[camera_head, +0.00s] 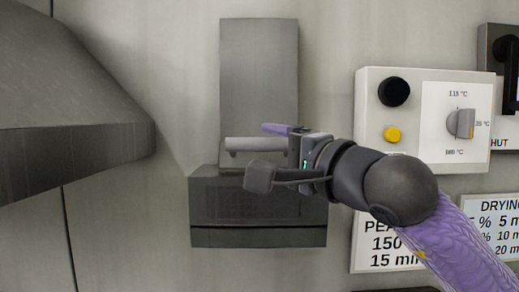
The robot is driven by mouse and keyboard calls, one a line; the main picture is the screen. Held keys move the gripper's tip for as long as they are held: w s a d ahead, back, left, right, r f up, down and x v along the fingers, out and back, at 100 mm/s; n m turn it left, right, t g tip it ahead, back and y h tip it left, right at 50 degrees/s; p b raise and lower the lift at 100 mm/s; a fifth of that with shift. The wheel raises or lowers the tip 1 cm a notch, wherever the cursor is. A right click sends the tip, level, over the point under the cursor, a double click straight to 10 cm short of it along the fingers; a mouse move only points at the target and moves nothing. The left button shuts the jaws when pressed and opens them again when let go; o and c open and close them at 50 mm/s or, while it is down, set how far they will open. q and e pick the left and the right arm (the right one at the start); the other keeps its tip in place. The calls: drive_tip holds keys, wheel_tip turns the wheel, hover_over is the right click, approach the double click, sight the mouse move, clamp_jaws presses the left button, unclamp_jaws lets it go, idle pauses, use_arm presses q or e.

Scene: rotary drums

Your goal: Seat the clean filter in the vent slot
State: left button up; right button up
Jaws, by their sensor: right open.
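A flat grey panel (258,75), which looks like the filter, stands upright against the wall. Its lower end meets the dark box (258,237), which looks like the vent slot housing. I cannot tell how deep the panel sits in it. A pale horizontal handle bar (252,144) crosses the panel's lower part. My right gripper (266,153) is open at this bar, one finger above it and one below. I cannot tell whether the fingers touch the bar. The gripper hides the bar's right end and part of the box. My left gripper is not in view.
A dark grey hood-like shape (70,100) juts in at the left. To the right is a control box (410,120) with a black knob, a yellow button and a dial. Signs (375,235) hang below it. The wall between hood and panel is clear.

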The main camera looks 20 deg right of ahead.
sight(267, 146)
drive_tip(key=x, duration=0.1)
drive_tip(key=p+x, duration=0.1)
drive_tip(key=x, duration=0.1)
drive_tip(key=shift+w+r, duration=0.1)
drive_tip(key=shift+r, duration=0.2)
drive_tip(key=shift+w+f, duration=0.15)
drive_tip(key=shift+w, duration=0.1)
drive_tip(key=shift+s, duration=0.1)
drive_tip(key=shift+c, duration=1.3)
clamp_jaws()
